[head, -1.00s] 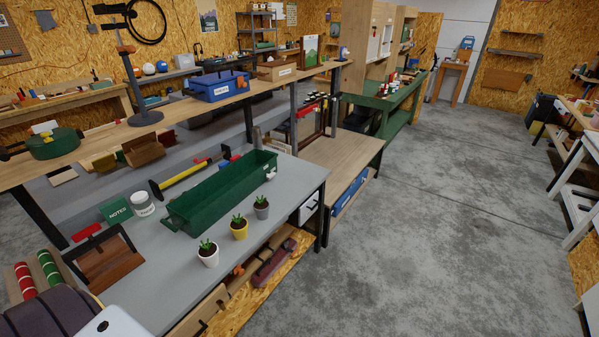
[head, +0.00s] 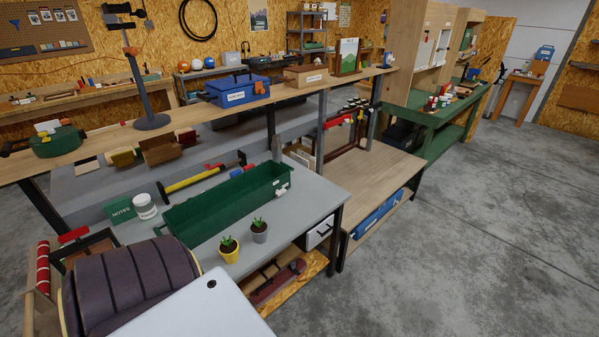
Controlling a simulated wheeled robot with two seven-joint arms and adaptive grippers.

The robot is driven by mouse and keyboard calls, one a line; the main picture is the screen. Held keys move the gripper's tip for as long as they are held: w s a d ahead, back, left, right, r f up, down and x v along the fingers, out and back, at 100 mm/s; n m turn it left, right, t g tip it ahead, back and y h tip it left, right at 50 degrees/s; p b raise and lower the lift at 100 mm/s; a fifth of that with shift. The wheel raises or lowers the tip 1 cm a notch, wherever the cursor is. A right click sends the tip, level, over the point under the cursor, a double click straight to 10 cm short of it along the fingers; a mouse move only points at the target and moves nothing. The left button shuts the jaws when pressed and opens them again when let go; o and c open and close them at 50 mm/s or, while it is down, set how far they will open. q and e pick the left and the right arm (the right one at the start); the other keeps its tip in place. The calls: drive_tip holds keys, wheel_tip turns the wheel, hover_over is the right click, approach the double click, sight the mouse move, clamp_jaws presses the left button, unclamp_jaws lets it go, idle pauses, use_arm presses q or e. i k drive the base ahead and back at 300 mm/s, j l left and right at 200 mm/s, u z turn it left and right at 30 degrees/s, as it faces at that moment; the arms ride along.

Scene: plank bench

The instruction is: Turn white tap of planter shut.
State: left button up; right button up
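The long green planter (head: 222,203) lies on the grey bench top, its length running from lower left to upper right. The small white tap (head: 282,189) sits low on its right end. The tap is too small to tell how its handle is turned. Neither gripper shows in the head view. Dark ribbed and white parts in the lower left foreground are mine and cover the near left part of the bench.
A yellow pot (head: 230,249) and a grey pot (head: 260,231) with plants stand before the planter. Open concrete floor (head: 450,245) spreads to the right.

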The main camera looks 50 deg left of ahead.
sight(278, 193)
drive_tip(key=i+l, duration=0.1)
drive_tip(key=i, duration=1.5)
drive_tip(key=i+u, duration=0.35)
drive_tip(key=i+l+u, duration=0.1)
drive_tip(key=i+u, duration=0.2)
drive_tip(key=i, duration=0.15)
drive_tip(key=i+u, duration=0.2)
drive_tip(key=u, duration=0.25)
drive_tip(key=i+l+u, duration=0.15)
drive_tip(key=u, duration=0.3)
drive_tip(key=i+l+u, duration=0.15)
drive_tip(key=u, duration=0.3)
drive_tip(key=i+l+u, duration=0.15)
drive_tip(key=u, duration=0.3)
drive_tip(key=i+l+u, duration=0.1)
drive_tip(key=u, duration=0.35)
drive_tip(key=i+l+u, duration=0.1)
drive_tip(key=l+u, duration=0.2)
drive_tip(key=u, duration=0.15)
drive_tip(key=i+l+u, duration=0.15)
drive_tip(key=l+u, duration=0.25)
drive_tip(key=i+l+u, duration=0.15)
drive_tip(key=u, duration=0.3)
drive_tip(key=l, duration=0.1)
